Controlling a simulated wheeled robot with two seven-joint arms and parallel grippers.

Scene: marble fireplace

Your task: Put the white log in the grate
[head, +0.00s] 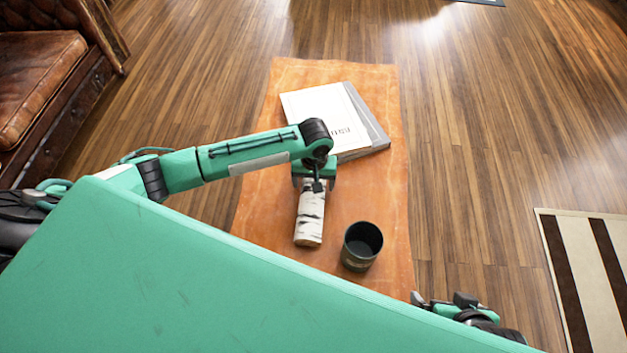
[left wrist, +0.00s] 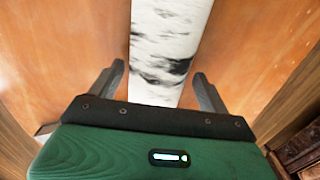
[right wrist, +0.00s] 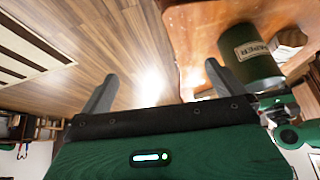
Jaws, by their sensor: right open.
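The white log (head: 310,218), birch-like with dark marks, lies on an orange-brown table. It also shows in the left wrist view (left wrist: 165,45), running between my left fingers. My left gripper (head: 314,185) is over the log's far end, partly hidden by its own arm. In the left wrist view, my left gripper (left wrist: 160,75) is open, with a finger on each side of the log and narrow gaps visible. My right gripper (head: 441,300) is by the table's near right corner. In the right wrist view, my right gripper (right wrist: 160,85) is open and empty. No grate is in view.
A dark cup (head: 361,247) stands on the table just right of the log. A white book (head: 322,112) lies on a grey one behind my left gripper. A brown leather seat (head: 35,75) is at far left, a striped rug (head: 590,265) at right. Wooden floor surrounds the table.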

